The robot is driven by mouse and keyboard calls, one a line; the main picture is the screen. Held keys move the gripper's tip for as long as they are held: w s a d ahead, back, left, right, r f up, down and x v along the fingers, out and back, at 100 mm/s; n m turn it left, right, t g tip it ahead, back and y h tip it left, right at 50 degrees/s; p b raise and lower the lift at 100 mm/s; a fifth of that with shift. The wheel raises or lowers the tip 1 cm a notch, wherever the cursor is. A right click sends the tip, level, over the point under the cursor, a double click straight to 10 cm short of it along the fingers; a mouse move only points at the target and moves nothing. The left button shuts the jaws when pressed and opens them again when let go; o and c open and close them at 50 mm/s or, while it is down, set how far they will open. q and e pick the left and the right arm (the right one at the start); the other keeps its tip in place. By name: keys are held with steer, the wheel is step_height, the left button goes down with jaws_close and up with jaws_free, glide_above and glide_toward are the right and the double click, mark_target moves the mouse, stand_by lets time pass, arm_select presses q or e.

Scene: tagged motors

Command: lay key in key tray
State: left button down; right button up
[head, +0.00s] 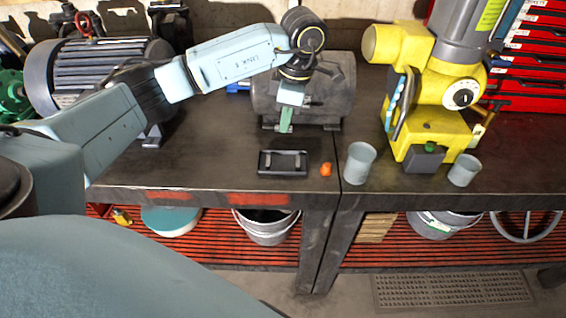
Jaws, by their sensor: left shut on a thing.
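The key tray (283,163) is a small, shallow black tray near the front edge of the bench. Two short pale bars show inside it. My left gripper (286,124) hangs pointing down above and behind the tray, in front of the dark grey motor. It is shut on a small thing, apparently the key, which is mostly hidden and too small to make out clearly. The gripper and its load are apart from the tray. My right gripper is not in view.
A small orange object (326,169) lies right of the tray, beside a grey cup (359,163). A second cup (464,170) stands farther right. A yellow machine (430,125) and grey motor (330,88) stand behind. The bench (205,150) left of the tray is clear.

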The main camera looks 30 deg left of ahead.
arm_select(q)
steer(key=shift+a+f+n, duration=0.15)
steer(key=shift+n, duration=0.25)
glide_above(282, 164)
steer(key=f, duration=1)
steer(key=shift+w+d, duration=0.25)
steer(key=shift+r, duration=0.1)
steer(key=shift+f+b, duration=0.45)
steer(key=shift+f, duration=0.2)
steer(key=c, duration=1.5)
jaws_free()
steer(key=shift+r, duration=0.15)
